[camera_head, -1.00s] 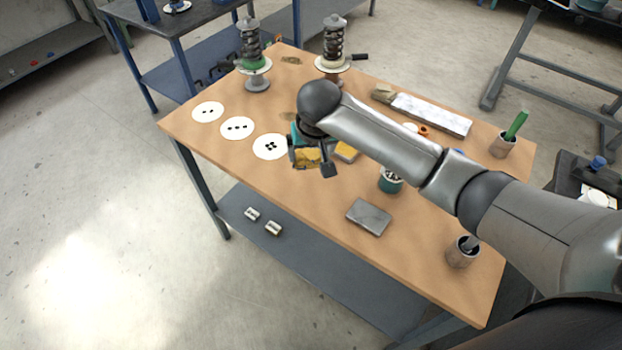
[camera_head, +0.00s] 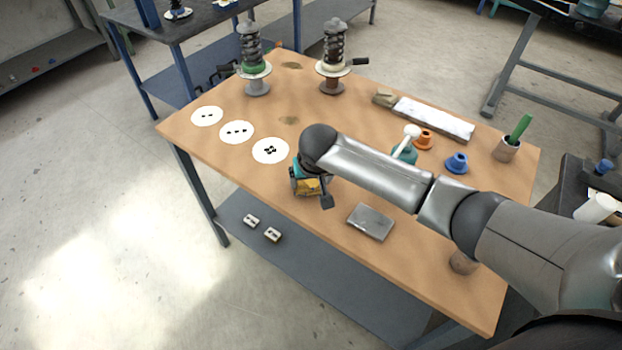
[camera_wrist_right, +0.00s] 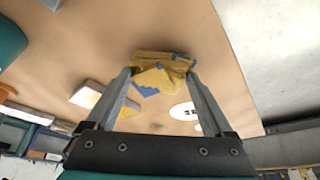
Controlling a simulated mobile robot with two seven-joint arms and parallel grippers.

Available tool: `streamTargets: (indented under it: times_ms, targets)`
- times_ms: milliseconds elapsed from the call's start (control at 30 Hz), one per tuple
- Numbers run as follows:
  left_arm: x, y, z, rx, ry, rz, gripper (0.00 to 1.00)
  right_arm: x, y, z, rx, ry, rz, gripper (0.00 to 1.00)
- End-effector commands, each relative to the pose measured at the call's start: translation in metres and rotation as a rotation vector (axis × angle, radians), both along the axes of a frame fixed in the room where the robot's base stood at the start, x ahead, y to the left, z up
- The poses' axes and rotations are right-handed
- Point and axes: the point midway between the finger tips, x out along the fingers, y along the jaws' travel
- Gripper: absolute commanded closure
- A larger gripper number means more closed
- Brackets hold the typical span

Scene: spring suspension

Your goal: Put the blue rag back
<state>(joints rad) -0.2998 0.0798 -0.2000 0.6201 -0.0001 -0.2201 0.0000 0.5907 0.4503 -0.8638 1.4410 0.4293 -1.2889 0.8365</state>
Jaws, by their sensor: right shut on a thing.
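My right gripper (camera_head: 312,191) is over the near left edge of the wooden table. It is shut on a folded rag (camera_head: 307,186), which looks mostly yellow with some blue patches. In the right wrist view the rag (camera_wrist_right: 162,66) sits between the fingertips (camera_wrist_right: 162,75), with a blue corner hanging below the yellow folds. The table surface (camera_wrist_right: 75,40) shows behind it. I cannot tell whether the rag touches the table. No other blue rag is visible. My left gripper is not in view.
White discs with black dots (camera_head: 270,150) lie left of the gripper. A grey plate (camera_head: 370,221) lies to its right. Two spring assemblies (camera_head: 334,60) stand at the back.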

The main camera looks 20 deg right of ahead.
Motion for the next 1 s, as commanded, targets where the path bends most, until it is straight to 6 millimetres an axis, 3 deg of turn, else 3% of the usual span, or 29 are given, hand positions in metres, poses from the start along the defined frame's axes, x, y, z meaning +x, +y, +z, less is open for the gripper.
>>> streamTargets:
  times_ms: [167, 500, 667, 1000]
  targets:
    - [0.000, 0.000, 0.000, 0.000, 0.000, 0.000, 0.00, 0.000, 0.000, -0.001, 0.000, 0.001, 0.000, 0.00]
    - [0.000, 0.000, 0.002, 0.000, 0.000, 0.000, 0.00, -0.001, 0.000, 0.005, 0.000, 0.000, 0.001, 0.00]
    - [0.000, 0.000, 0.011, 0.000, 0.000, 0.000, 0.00, -0.009, 0.001, 0.026, 0.001, -0.001, 0.000, 0.00]
    - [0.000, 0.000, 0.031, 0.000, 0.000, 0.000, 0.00, -0.033, 0.004, 0.085, 0.001, -0.001, -0.001, 0.00]
